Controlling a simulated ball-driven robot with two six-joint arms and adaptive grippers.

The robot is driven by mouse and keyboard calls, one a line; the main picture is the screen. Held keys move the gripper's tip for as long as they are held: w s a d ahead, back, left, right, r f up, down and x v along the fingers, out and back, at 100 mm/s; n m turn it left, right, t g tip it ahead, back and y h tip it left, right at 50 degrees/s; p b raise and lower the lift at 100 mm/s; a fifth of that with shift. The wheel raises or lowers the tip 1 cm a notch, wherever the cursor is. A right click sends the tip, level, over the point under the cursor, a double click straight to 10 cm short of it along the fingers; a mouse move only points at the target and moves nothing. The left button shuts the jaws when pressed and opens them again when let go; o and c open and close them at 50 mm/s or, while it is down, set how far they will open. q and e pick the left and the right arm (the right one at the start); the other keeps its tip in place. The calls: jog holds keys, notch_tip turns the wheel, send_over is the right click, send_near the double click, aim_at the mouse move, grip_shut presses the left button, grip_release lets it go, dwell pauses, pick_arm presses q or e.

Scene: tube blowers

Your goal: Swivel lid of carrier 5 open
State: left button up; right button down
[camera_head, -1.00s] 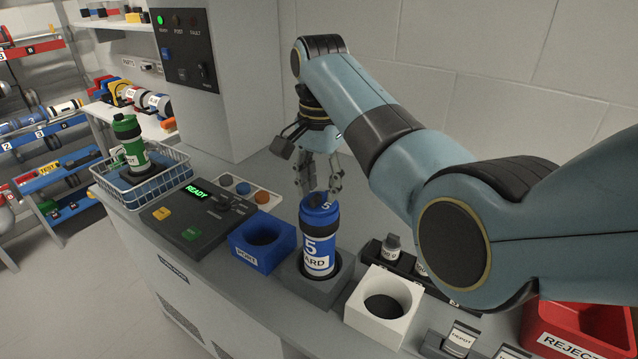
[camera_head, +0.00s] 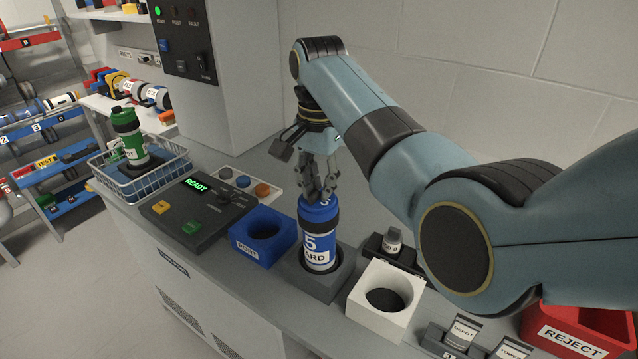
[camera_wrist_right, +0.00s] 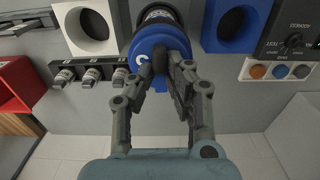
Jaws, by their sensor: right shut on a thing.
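Carrier 5 (camera_head: 320,240) is a blue and white tube with a black band and the number 5. It stands upright in a dark grey holder (camera_head: 316,282) on the counter. Its blue lid (camera_head: 318,211) is on top; in the right wrist view the lid (camera_wrist_right: 143,58) shows a small white 5. My right gripper (camera_head: 320,196) points down at the top of the lid. In the right wrist view its fingertips (camera_wrist_right: 162,62) are closed together on the lid's raised part, which they mostly hide. My left gripper is not in view.
A blue PORT block (camera_head: 262,236) stands left of the holder, a white block with a round hole (camera_head: 385,302) right of it. A console (camera_head: 203,212) and a wire basket (camera_head: 138,172) with a green carrier (camera_head: 130,138) are further left. A red REJECT bin (camera_head: 578,335) is at right.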

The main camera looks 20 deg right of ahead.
jog(key=shift+s+d+f+n, duration=0.1)
jog(key=shift+s+d+n, duration=0.2)
jog(key=shift+n, duration=0.7)
jog(key=shift+s+d+n, duration=0.2)
jog(key=shift+d+n, duration=0.05)
jog(key=shift+n, duration=0.65)
jog(key=n, duration=0.1)
jog(key=d+n, duration=0.1)
jog(key=n, duration=0.2)
jog(key=shift+s+d+n, duration=0.3)
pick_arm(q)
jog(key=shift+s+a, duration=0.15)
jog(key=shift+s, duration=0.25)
pick_arm(e)
jog(key=w+d+n, duration=0.3)
jog(key=d+n, duration=0.1)
jog(key=n, duration=1.3)
jog(key=shift+w+d+n, duration=0.3)
jog(key=shift+d+n, duration=0.1)
